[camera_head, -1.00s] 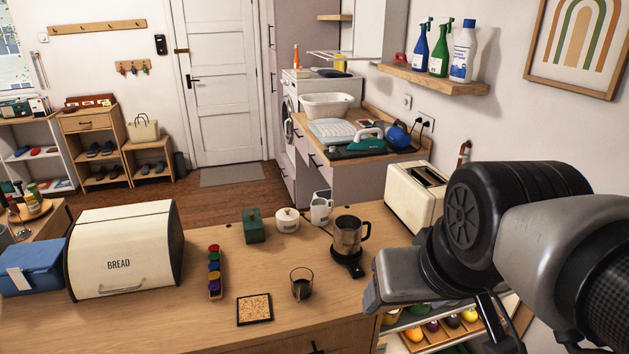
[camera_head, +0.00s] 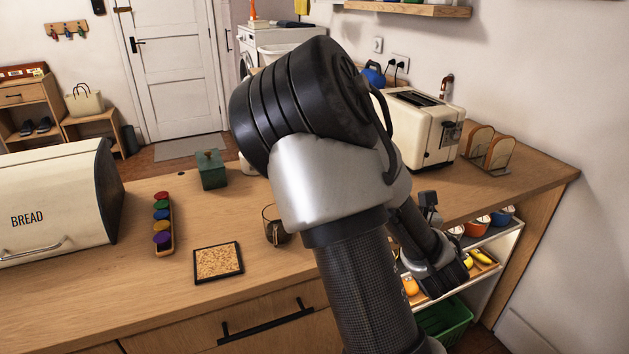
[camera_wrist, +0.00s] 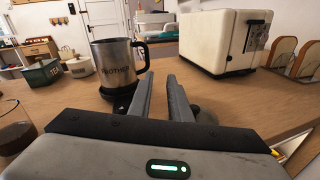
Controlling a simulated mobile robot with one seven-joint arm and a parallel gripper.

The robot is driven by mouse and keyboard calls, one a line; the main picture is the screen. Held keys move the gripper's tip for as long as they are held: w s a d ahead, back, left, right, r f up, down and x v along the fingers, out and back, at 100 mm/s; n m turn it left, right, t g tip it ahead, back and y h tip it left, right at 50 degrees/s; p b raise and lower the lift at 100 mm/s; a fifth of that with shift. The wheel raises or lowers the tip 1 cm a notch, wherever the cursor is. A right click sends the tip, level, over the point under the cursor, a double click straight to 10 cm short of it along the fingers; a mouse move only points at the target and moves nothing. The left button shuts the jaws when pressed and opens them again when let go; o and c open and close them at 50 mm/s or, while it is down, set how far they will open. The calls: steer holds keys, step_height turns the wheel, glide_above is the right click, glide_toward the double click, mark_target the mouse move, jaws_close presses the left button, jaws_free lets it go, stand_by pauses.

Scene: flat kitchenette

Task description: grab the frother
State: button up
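The frother (camera_wrist: 118,65) is a brushed metal jug with a black handle and the word FROTHER on its side. It stands upright on a black base on the wooden counter (camera_wrist: 225,100) in the wrist view, left of and beyond my fingertips. Its handle is on the side towards my fingers. My gripper (camera_wrist: 161,78) has its two dark fingers apart, with nothing visible held between them. It does not touch the jug as far as I can see. In the head view my arm hides the frother.
A glass with dark liquid (camera_head: 274,228) and a cork coaster (camera_head: 218,262) are on the counter. A cream toaster (camera_head: 420,125) and toast rack (camera_head: 487,148) stand to the right. A green box (camera_head: 211,170), paint pots (camera_head: 161,222) and bread bin (camera_head: 60,205) are to the left.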

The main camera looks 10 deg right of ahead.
steer(key=n, duration=0.1)
steer(key=a+n+y, duration=0.1)
steer(key=n, duration=0.1)
steer(key=shift+w+a+f+t, duration=0.2)
steer(key=shift+w+a+t, duration=0.1)
steer(key=shift+w, duration=0.05)
steer(key=shift+y, duration=0.3)
steer(key=w+b, duration=0.2)
steer(key=w, duration=0.9)
steer(key=shift+w+r, duration=0.1)
steer(key=shift+w, duration=0.3)
steer(key=w, duration=0.3)
steer(key=w+b, duration=0.1)
steer(key=w, duration=0.1)
steer(key=shift+a, duration=0.25)
steer(key=shift+w, duration=0.1)
jaws_close()
steer(key=shift+r, duration=0.1)
